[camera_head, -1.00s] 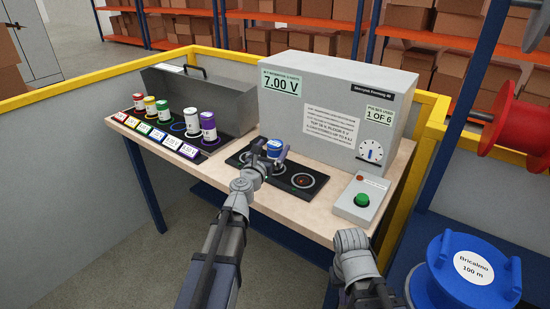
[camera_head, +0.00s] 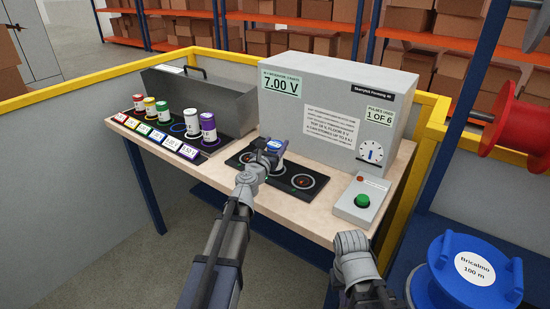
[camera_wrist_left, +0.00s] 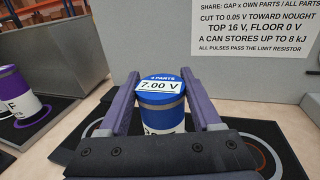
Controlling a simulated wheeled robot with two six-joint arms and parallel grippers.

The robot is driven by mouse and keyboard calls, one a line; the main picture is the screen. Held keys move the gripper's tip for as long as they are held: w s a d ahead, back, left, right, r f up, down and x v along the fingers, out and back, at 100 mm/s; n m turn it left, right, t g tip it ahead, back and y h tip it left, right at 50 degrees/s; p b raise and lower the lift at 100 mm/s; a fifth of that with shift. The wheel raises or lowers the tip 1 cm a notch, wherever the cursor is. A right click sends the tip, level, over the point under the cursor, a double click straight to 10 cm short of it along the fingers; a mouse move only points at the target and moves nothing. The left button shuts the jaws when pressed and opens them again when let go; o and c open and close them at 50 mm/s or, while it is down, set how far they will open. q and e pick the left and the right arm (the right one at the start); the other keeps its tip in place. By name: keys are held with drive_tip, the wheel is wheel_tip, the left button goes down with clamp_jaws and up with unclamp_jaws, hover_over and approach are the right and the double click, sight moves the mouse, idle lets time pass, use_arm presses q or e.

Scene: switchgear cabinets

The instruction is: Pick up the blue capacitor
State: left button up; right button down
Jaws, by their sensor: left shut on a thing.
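The blue capacitor (camera_head: 277,146) is a small can with a blue top and a white band, over the black pad plate (camera_head: 246,158) in front of the grey machine. In the left wrist view the blue capacitor (camera_wrist_left: 161,91) has a top label reading "4 PARTS 7.00 V". My left gripper (camera_head: 270,155) is shut on it, with the purple fingers of the left gripper (camera_wrist_left: 163,110) on either side. The can's lower part is hidden by the gripper, so I cannot tell whether it touches the plate. My right arm's end (camera_head: 352,243) is low at the right; its fingers are not distinguishable.
Several coloured cans, including a purple one (camera_head: 208,127), stand in the rack (camera_head: 238,134) at the left. The grey machine (camera_head: 325,105) is close behind the plate. A box with a green button (camera_head: 362,200) is at the right. Bare tabletop (camera_head: 275,218) lies in front.

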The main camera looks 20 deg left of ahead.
use_arm(q)
clamp_jaws()
drive_tip(key=shift+r, duration=0.1)
wheel_tip(320, 180, up, 10)
drive_tip(key=p, duration=1)
